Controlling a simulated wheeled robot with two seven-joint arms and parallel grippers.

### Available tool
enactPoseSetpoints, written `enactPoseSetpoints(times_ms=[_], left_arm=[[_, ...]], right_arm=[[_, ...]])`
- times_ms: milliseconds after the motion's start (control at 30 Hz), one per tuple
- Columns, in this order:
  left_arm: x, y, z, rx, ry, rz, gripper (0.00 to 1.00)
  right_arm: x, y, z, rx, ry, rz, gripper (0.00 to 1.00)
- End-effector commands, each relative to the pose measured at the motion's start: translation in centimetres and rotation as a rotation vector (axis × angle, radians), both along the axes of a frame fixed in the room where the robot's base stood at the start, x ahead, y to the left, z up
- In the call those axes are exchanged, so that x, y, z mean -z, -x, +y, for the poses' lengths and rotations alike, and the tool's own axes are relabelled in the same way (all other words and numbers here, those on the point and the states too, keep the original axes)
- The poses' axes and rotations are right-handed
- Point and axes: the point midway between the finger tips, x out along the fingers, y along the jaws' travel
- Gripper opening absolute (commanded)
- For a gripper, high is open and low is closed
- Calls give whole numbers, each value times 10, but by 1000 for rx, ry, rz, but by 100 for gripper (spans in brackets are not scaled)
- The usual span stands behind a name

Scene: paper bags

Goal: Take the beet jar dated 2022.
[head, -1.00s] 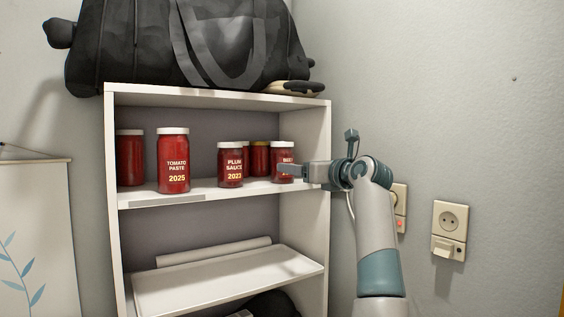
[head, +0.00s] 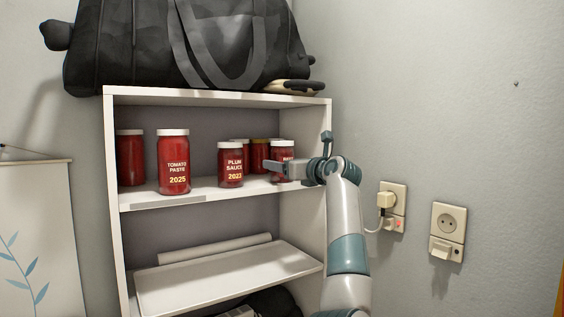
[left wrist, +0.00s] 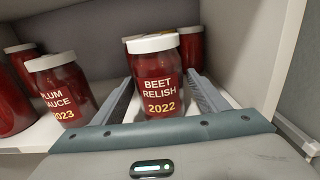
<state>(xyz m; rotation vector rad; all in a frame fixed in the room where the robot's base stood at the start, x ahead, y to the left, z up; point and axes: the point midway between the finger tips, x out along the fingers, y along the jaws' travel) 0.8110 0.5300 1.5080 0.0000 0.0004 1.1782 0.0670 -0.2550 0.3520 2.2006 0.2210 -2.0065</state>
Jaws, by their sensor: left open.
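The beet relish jar (left wrist: 158,82), red with a white lid and the year 2022 on its label, stands upright on the upper shelf. In the head view the same beet jar (head: 283,150) is at the right end, its lower part hidden by my gripper. My left gripper (head: 254,168) reaches in from the right at the jar's height. In the left wrist view the left gripper (left wrist: 163,88) is open, with one finger on each side of the beet jar; I cannot tell whether they touch it. My right gripper is not in view.
A plum sauce jar (head: 230,165) dated 2023 stands left of the beet jar. A tomato paste jar (head: 173,160) dated 2025 is farther left. Another jar (left wrist: 191,46) stands close behind the beet jar. The cabinet's right side wall (head: 318,122) is close by.

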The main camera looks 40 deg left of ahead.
Motion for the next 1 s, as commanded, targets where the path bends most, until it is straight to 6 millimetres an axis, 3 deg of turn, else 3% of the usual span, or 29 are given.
enactPoseSetpoints(times_ms=[267, 400, 500, 1000], left_arm=[[0, 0, 0, 0, 0, 0, 68], [0, 0, 0, 0, 0, 0, 36], [-3, 1, 0, 0, -3, -3, 31], [-14, 1, 0, 0, -3, -3, 28]], right_arm=[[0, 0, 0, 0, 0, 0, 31], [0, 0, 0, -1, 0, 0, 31], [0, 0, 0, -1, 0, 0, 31], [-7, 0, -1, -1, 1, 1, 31]])
